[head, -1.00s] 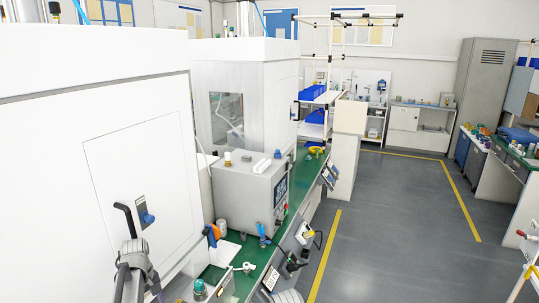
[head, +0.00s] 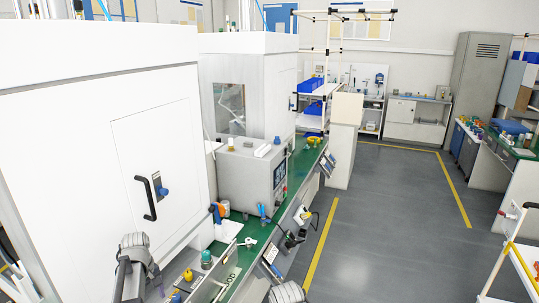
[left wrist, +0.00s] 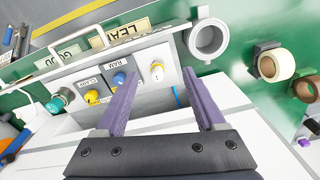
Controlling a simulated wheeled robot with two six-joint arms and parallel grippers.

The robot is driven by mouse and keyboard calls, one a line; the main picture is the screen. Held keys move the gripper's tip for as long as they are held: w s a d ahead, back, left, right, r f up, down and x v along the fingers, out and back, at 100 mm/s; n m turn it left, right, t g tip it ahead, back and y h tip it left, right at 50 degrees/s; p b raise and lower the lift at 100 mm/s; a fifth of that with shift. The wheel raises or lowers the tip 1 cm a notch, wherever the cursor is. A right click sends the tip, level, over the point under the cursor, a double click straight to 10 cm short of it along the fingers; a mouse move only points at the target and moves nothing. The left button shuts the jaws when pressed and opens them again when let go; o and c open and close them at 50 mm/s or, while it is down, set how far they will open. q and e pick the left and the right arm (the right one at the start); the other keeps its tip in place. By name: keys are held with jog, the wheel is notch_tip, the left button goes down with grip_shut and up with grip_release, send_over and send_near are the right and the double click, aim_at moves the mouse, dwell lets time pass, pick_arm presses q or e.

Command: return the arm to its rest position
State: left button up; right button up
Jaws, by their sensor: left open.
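In the head view the white press cabinet (head: 70,120) has a door with a black handle (head: 147,198), standing clear above my arm. My right gripper is not in view.
A green bench (head: 298,180) with a grey control box (head: 245,180) runs away to the right of the cabinet. The left wrist view shows a round white cup (left wrist: 208,40) and a tape roll (left wrist: 276,64) close by. The grey floor (head: 385,215) is open.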

pick_arm(q)
jog(key=s+d+f+m+b, duration=0.3)
jog(key=s+d+m, duration=0.2)
jog(key=d, duration=0.5)
jog(key=s+d+f+m+b, duration=0.3)
jog(key=s+d+m, duration=0.2)
jog(key=d, duration=0.5)
jog(key=s+d+f+m+y+b, duration=0.1)
jog(key=s+d+f+m+b, duration=0.2)
jog(key=d, duration=0.7)
jog(key=s+m+b, duration=0.1)
jog(key=s+m, duration=0.1)
jog(key=s, duration=0.1)
jog(key=shift+s+d+f, duration=0.25)
jog(key=shift+f, duration=0.15)
